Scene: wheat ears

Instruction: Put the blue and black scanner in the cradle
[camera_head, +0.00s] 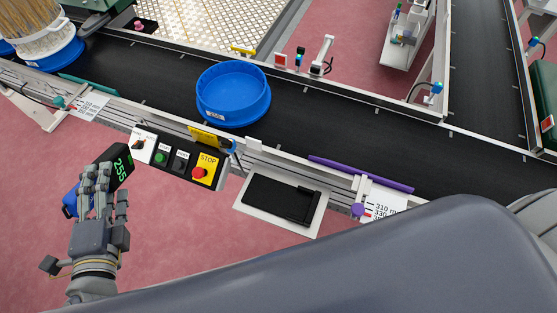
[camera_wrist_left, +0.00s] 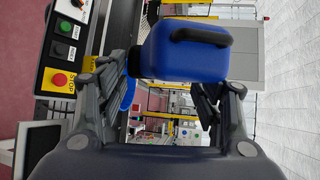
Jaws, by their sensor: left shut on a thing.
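The blue and black scanner (camera_head: 121,163) is in my left gripper (camera_head: 97,185), at the left, in front of the conveyor's side. Its black face shows green digits reading 255, and part of its blue body shows left of the fingers. In the left wrist view its blue body (camera_wrist_left: 182,55) with a black handle sits between the fingers of the left gripper (camera_wrist_left: 165,90), which is shut on it. The cradle (camera_head: 270,197) is a black tray on a white plate at the conveyor's near side, right of the gripper. It is empty and apart from the scanner. My right gripper is not in view.
A control panel (camera_head: 177,157) with a red stop button lies between the scanner and the cradle. A blue round tub (camera_head: 233,112) stands on the black conveyor (camera_head: 330,130). A purple bar (camera_head: 360,174) and a purple knob (camera_head: 358,210) are right of the cradle.

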